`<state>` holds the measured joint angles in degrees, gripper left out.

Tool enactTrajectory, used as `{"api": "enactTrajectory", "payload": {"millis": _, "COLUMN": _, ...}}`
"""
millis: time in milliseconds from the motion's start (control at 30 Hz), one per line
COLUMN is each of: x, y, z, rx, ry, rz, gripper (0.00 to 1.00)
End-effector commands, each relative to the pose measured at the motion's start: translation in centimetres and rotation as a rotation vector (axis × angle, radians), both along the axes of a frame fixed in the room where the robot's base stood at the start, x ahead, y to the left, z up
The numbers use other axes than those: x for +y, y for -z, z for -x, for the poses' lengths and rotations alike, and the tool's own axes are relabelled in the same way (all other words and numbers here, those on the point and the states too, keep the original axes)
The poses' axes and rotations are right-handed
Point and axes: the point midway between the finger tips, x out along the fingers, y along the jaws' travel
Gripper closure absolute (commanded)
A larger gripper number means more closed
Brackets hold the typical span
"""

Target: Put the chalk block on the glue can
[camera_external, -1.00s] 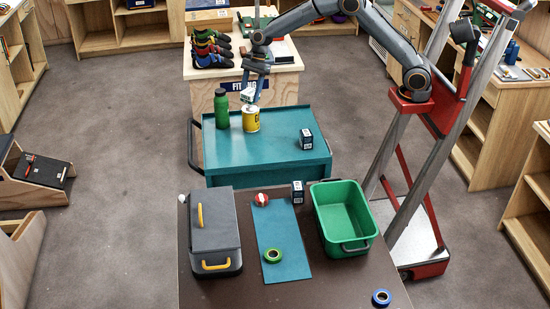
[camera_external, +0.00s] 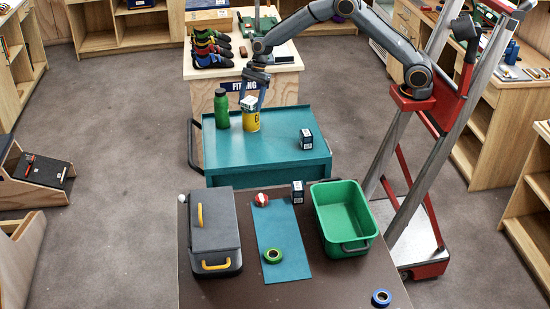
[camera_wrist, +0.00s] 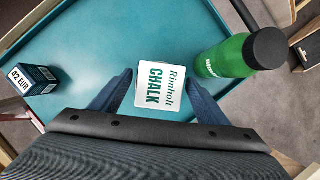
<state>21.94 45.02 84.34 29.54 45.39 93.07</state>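The chalk block (camera_external: 249,103) is a small white block, resting on top of the yellow glue can (camera_external: 252,121) as far as I can tell. The can stands upright on the teal table. In the wrist view the chalk block (camera_wrist: 160,86) shows its whole lettered top face and hides almost all of the can. My gripper (camera_external: 253,98) is just above the can, pointing down. In the wrist view its fingers (camera_wrist: 160,75) stand on either side of the block, with narrow gaps showing, so it looks open around the block.
A green bottle (camera_external: 221,108) stands close left of the can. A dark blue box (camera_external: 306,139) is at the right of the teal table (camera_external: 270,155). The nearer table holds a grey case (camera_external: 215,232) and a green bin (camera_external: 343,246). The teal table's middle is clear.

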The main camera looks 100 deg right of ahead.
Motion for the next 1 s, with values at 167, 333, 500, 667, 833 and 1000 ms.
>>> {"api": "enactTrajectory", "payload": {"millis": 167, "x": 0.0, "y": 0.0, "z": 0.0, "rx": 0.0, "ry": 0.0, "rz": 0.0, "gripper": 0.31}}
{"api": "enactTrajectory", "payload": {"millis": 333, "x": -0.3, "y": -1.0, "z": 0.1, "rx": -0.003, "ry": 0.0, "rz": 0.002, "gripper": 0.31}}
{"api": "enactTrajectory", "payload": {"millis": 500, "x": -1.1, "y": -3.7, "z": 0.8, "rx": -0.005, "ry": 0.002, "rz": 0.002, "gripper": 0.31}}
{"api": "enactTrajectory", "payload": {"millis": 667, "x": -2.0, "y": -6.8, "z": 1.8, "rx": -0.004, "ry": 0.001, "rz": 0.001, "gripper": 0.31}}
{"api": "enactTrajectory", "payload": {"millis": 833, "x": -2.8, "y": -9.5, "z": 2.6, "rx": -0.003, "ry": 0.001, "rz": 0.001, "gripper": 0.31}}
{"api": "enactTrajectory", "payload": {"millis": 1000, "x": -3.2, "y": -11.0, "z": 3.1, "rx": -0.002, "ry": 0.0, "rz": 0.001, "gripper": 0.31}}
